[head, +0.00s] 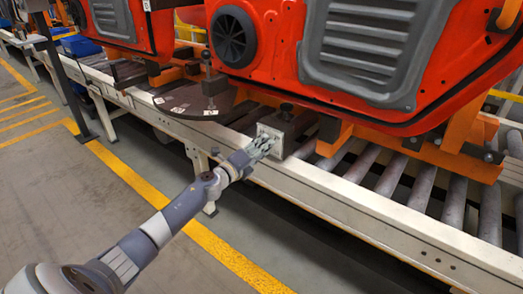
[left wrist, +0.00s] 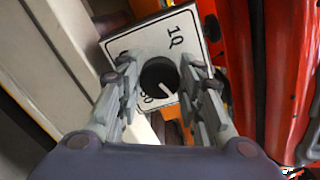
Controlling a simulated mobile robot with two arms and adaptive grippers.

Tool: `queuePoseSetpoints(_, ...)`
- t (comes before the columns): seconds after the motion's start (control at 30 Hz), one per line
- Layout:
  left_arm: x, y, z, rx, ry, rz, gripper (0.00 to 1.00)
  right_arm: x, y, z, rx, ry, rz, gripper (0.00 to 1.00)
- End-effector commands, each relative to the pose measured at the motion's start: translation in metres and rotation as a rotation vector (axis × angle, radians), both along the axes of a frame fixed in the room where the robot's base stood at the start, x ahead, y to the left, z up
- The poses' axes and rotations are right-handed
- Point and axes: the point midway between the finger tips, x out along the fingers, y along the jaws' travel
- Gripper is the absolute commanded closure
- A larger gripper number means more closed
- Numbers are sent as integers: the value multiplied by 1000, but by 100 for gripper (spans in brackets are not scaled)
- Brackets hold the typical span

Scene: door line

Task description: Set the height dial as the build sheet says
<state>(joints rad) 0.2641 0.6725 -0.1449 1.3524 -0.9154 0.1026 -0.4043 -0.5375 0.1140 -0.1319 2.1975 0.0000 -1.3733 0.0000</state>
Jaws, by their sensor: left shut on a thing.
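The height dial is a round black knob (left wrist: 159,79) with a white pointer line, on a white plate (left wrist: 150,40) with a black border. In the left wrist view the line runs from the knob's middle down and slightly right. A mark like "1Q" shows above right; other marks are partly hidden by the fingers. My left gripper (left wrist: 158,92) is shut on the knob, one finger on each side. In the head view the plate (head: 271,129) stands at the conveyor's near edge, with my left gripper (head: 264,142) against its face. I see no readable build sheet.
A large orange-red door (head: 460,70) hangs just behind and above the dial. A dark round turntable (head: 190,92) with small white labels lies to the left. Conveyor rollers (head: 425,185) run right. The floor in front (head: 100,190) is clear, with a yellow line.

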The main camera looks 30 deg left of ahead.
Motion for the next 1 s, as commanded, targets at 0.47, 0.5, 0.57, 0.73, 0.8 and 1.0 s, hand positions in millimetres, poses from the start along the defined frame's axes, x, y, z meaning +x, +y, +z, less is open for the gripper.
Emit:
queuePoseSetpoints(0.47,-1,-1,-3,453,-32,-3,90,-10,-2,51,1,-29,-3,60)
queuePoseSetpoints(0.5,-1,-2,-3,490,-35,-4,90,-12,-3,55,1,-30,-3,60)
queuePoseSetpoints(0.57,-1,-2,-3,546,-39,-5,90,-14,-3,61,1,-33,-5,60)
queuePoseSetpoints(0.73,-1,-2,-2,706,-52,-4,90,-15,-3,60,1,-32,-5,60)
queuePoseSetpoints(0.8,-1,-2,-3,769,-57,-5,90,-15,-3,59,1,-32,-5,60)
queuePoseSetpoints(1.0,-1,-2,-2,929,-69,-5,90,-15,-3,56,1,-32,-5,60)
